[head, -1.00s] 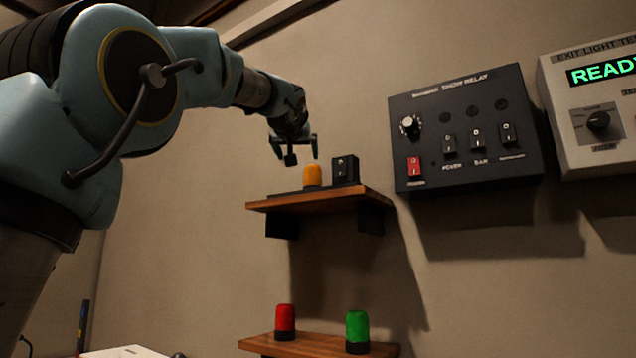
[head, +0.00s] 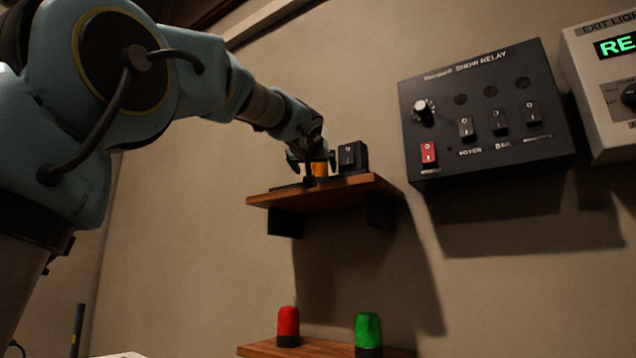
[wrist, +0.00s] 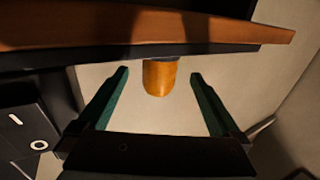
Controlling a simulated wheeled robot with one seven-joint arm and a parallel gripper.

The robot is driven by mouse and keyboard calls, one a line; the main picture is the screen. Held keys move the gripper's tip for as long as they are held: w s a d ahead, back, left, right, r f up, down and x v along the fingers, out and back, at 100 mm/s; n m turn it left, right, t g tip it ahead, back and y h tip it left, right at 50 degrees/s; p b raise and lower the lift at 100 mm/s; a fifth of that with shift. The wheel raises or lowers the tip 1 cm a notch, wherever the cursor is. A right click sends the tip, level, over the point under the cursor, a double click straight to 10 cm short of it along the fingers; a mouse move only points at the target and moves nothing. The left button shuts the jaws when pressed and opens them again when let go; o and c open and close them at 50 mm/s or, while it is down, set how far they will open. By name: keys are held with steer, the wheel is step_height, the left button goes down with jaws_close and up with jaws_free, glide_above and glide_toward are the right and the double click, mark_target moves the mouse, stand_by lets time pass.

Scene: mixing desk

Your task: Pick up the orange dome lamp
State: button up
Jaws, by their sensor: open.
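The orange dome lamp (head: 320,170) stands on the upper wooden shelf (head: 345,188), partly hidden by my gripper in the head view. My gripper (head: 313,166) is open and comes down around the lamp at shelf level. In the wrist view, the lamp (wrist: 160,78) shows between the two spread green fingers of my gripper (wrist: 160,74), with a visible gap on each side. The shelf (wrist: 200,30) crosses the top of that view.
A black switch box (head: 354,157) stands on the shelf close to the right of my gripper; it also shows in the wrist view (wrist: 22,125). A red lamp (head: 288,322) and a green lamp (head: 368,330) stand on a lower shelf. A black relay panel (head: 485,110) hangs on the wall.

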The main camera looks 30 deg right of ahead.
mark_target(317, 170)
steer(key=shift+w+d+r+p, duration=0.15)
steer(key=shift+w+d+p, duration=0.15)
steer(key=shift+w, duration=0.2)
steer(key=shift+w+d+r+p, duration=0.2)
steer(key=shift+w+d, duration=0.1)
steer(key=shift+w, duration=0.15)
steer(key=p+x, duration=0.3)
steer(key=shift+w+d+r, duration=0.1)
steer(key=shift+w+d, duration=0.1)
steer(key=shift+w, duration=0.1)
steer(key=shift+w+d+f+p, duration=0.2)
steer(key=shift+w+d+p, duration=0.2)
steer(key=shift+w, duration=0.1)
steer(key=shift+a, duration=0.1)
steer(key=c, duration=1.5)
jaws_close()
steer(key=shift+r, duration=0.1)
